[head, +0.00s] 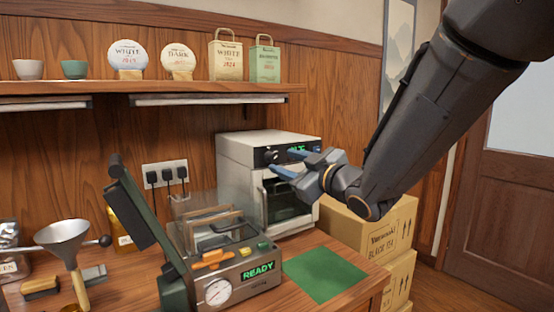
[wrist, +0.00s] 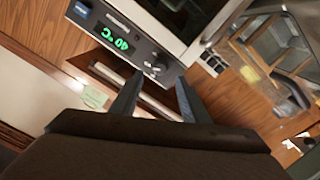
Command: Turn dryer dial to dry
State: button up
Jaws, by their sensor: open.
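The dryer (head: 236,165) is a white box with a dark front panel and a glass door, standing at the back right of the table. In the head view its dark dial (head: 270,157) sits left of a green display (head: 297,149) that my gripper partly covers. My gripper (head: 281,163) is open, its two bluish fingers in front of the panel. In the wrist view the dial (wrist: 157,66) lies beyond and between the open fingertips (wrist: 159,96), with no visible grip on it. The green display (wrist: 115,39) appears upside down and seems to read 40 °C. The dial's setting is unreadable.
A press with a READY display (head: 257,270) and gauge stands in front of the dryer. A green mat (head: 324,273) lies to its right. Cartons (head: 372,232) are stacked right of the table. A shelf (head: 150,88) hangs above.

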aim_at(273, 158)
jog(key=shift+p+x, duration=0.35)
jog(key=shift+x, duration=2)
jog(key=c, duration=1.1)
